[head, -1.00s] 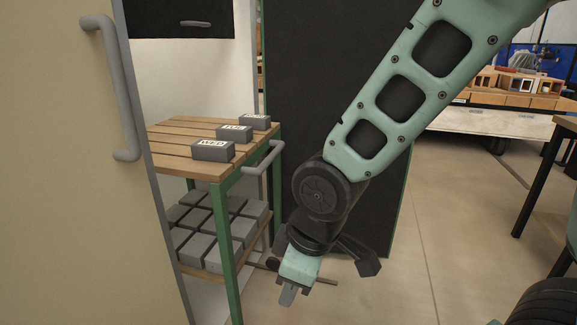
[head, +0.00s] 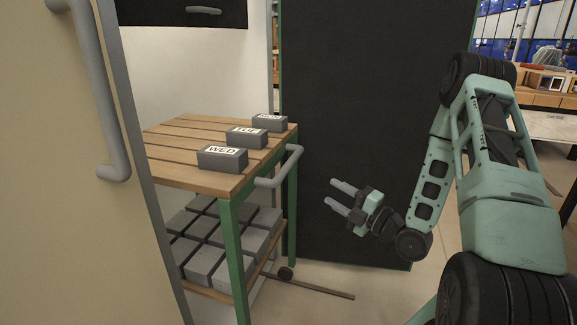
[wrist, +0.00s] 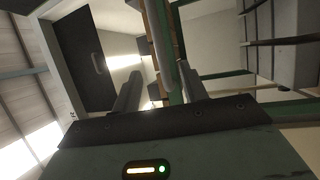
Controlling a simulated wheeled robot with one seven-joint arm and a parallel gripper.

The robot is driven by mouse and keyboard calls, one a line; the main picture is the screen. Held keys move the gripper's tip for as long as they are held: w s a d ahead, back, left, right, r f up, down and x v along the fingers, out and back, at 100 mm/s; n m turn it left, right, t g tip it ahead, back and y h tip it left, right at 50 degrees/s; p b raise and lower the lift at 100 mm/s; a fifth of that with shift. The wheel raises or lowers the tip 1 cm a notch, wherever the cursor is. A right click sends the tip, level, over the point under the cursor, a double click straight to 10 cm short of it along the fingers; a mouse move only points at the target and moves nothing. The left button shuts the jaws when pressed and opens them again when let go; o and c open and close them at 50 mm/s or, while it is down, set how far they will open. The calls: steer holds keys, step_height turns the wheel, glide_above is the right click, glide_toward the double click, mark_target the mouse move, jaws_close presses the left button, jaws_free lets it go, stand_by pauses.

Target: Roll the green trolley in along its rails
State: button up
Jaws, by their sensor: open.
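The green trolley (head: 228,240) has green legs, a slatted wooden top and a lower shelf. It stands partly inside a cabinet at the left in the head view. A grey handle (head: 279,168) sticks out from its near right end. In the wrist view, the handle (wrist: 155,40) and a green leg show beyond my two fingers (wrist: 158,92).
Grey blocks labelled WED (head: 222,158) and TUE (head: 247,137), and a third behind, stand on the top; several grey bricks (head: 205,262) fill the shelf. A beige door (head: 60,180) stands at left. A dark panel (head: 375,110) rises behind my gripper.

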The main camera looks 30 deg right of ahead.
mark_target(289, 164)
steer(key=x, duration=1.7)
steer(key=shift+c, duration=0.3)
steer(key=shift+w, duration=0.1)
jaws_close()
